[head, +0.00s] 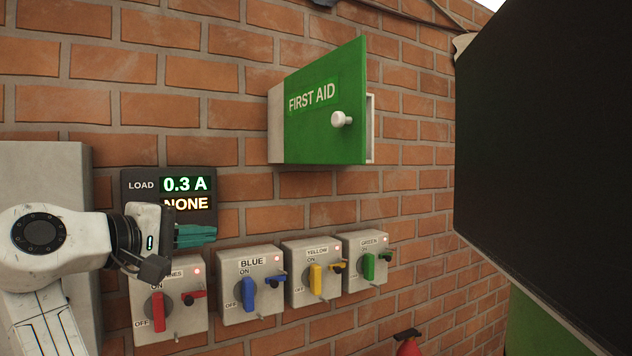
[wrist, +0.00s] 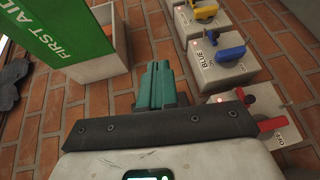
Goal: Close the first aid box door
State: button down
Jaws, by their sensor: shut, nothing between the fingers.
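The first aid box (head: 276,124) is a pale box fixed to the brick wall. Its green door (head: 312,125), lettered FIRST AID, has a white round knob (head: 341,119) near its right edge. The door stands ajar, its right side out from the wall, and the pale box edge shows behind it. In the wrist view the door (wrist: 62,35) and the open box side (wrist: 103,40) are at upper left. My gripper (head: 213,235) is left of and below the box, apart from it, in front of the load display. Its teal fingers are together and empty, also in the wrist view (wrist: 157,68).
A load display (head: 185,192) reads 0.3 A and NONE. Below it are several switch boxes with levers, including blue (head: 249,292), yellow (head: 316,278) and green (head: 368,265). A large dark panel (head: 545,170) fills the right. A red object (head: 409,346) is at the bottom.

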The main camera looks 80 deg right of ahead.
jog(key=s+a+r+m+g+y, duration=0.2)
jog(key=s+a+r+g, duration=0.15)
jog(key=r, duration=0.55)
jog(key=s+a+r+m+g+y, duration=0.1)
jog(key=s+a+r+m+g, duration=0.2)
jog(key=r, duration=0.6)
jog(key=p, duration=0.3)
send_near(334, 120)
jog(key=shift+g, duration=0.25)
jog(key=x, duration=0.6)
jog(key=shift+w, duration=0.1)
jog(key=shift+s+d+f, duration=0.15)
jog(key=shift+s+d, duration=0.2)
